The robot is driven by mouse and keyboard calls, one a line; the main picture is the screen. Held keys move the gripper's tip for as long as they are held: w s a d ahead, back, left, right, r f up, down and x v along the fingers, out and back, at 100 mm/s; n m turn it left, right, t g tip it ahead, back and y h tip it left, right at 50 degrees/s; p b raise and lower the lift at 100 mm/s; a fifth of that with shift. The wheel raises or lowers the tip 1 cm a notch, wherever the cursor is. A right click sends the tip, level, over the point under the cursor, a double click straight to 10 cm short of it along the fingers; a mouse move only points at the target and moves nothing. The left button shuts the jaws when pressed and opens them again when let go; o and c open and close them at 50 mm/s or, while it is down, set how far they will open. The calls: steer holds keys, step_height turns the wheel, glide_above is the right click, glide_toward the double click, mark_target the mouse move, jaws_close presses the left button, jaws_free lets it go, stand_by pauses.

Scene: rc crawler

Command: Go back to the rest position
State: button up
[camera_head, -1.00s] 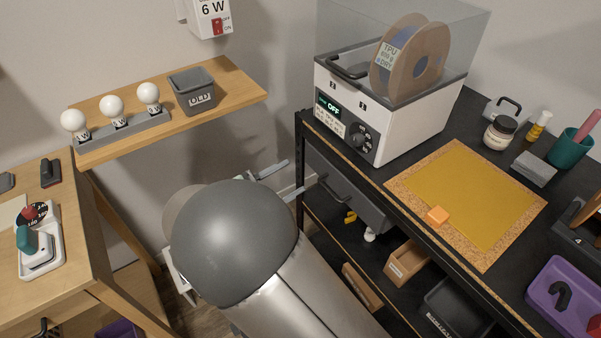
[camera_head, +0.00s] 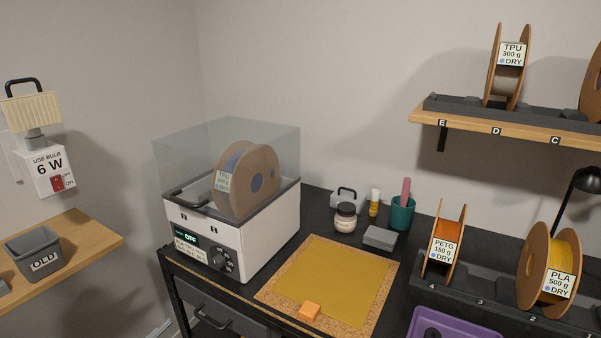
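Only a small grey sliver, which looks like a fingertip of my gripper (camera_head: 158,330), shows at the bottom edge, left of the black workbench. The rest of my gripper and arm is out of view. I cannot tell its opening or whether it holds anything.
A filament dryer (camera_head: 241,235) reading OFF, with a TPU spool (camera_head: 232,178) inside, stands on the workbench beside a yellow mat (camera_head: 335,275) with an orange block (camera_head: 309,312). A wooden shelf (camera_head: 95,243) with an OLD bin (camera_head: 35,262) is at left. Spool racks are at right.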

steer(key=w+d+m+g+h, duration=0.3)
steer(key=d+m+g, duration=0.75)
steer(key=d, duration=1.35)
steer(key=s+d+m+g+y, duration=0.5)
steer(key=s+d+m+y, duration=0.7)
steer(key=d, duration=0.2)
steer(key=shift+m, duration=0.35)
steer(key=shift+s+g, duration=0.1)
steer(key=shift+g, duration=0.15)
